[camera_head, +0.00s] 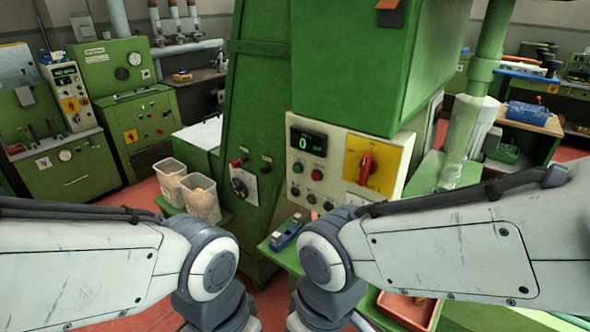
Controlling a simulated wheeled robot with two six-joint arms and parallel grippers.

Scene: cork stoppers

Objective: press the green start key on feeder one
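A cream control panel (339,168) is on the front of the big green machine in the middle. It has a dark display (308,143) showing a green 0 and a red rotary switch (367,168) on a yellow plate. I cannot read any feeder number. My two arms come in from the left and right edges and bend down below the panel. Both grippers are outside the picture.
Two clear tubs (201,197) of corks stand on a green shelf left of the machine. A small blue device (286,232) lies on a green ledge below the panel. A red tray (405,309) is low at right. Another machine with a panel (69,96) stands far left.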

